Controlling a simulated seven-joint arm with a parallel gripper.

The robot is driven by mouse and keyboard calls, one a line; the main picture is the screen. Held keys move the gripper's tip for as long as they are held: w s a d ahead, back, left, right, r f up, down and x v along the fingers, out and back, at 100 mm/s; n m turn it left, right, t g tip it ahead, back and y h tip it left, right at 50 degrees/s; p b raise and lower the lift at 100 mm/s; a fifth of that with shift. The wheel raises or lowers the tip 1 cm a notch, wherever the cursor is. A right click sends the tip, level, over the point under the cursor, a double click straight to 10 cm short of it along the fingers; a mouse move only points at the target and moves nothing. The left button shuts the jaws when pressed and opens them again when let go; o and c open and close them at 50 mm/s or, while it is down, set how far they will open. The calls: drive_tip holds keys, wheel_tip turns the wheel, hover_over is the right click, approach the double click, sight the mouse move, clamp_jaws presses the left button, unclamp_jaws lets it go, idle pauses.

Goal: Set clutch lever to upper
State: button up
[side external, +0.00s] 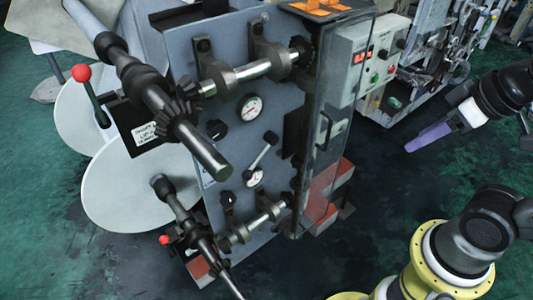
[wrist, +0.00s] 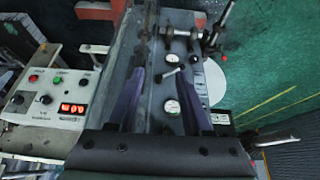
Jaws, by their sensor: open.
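A short silver lever (side external: 262,155) with a dark knob at its upper right end sits on the grey machine panel between two round gauges. It slants up to the right in the side view. In the wrist view the lever (wrist: 174,74) shows between my fingers, near their tips. A larger lever with a red knob (side external: 81,73) stands at the panel's left, beside a white label too blurred to read fully. No lever is clearly named clutch. My gripper (side external: 412,146) has purple fingers and is right of the machine, apart from the levers; its fingers (wrist: 162,75) are open and empty.
A control box (side external: 368,60) with a red display and buttons is on the machine's right side. A clear-fronted cabinet with a handle (side external: 323,130) lies between it and the panel. Rollers and shafts (side external: 245,72) stick out from the panel. Green floor is free between machine and arm.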

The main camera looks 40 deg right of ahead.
sight(250, 178)
drive_tip(key=shift+o, duration=0.2)
idle(0.3)
drive_tip(key=shift+o, duration=1.7)
drive_tip(key=shift+r, duration=0.35)
wheel_tip(250, 178, up, 4)
drive_tip(key=w+a+r+m+t+y, duration=0.15)
drive_tip(key=w+a+t, duration=0.35)
drive_tip(key=w+a, duration=0.5)
drive_tip(key=w+a+m+t+y, duration=0.1)
drive_tip(key=w+a+m+t, duration=0.35)
drive_tip(key=w, duration=1.05)
wheel_tip(250, 178, down, 41)
drive_tip(key=t+h, duration=0.3)
drive_tip(key=h, duration=0.2)
drive_tip(key=shift+m, duration=0.3)
drive_tip(key=w, duration=0.4)
drive_tip(key=w+d, duration=0.1)
drive_tip(key=w, duration=0.8)
drive_tip(key=shift+w+d, duration=0.15)
drive_tip(key=shift+d, duration=0.05)
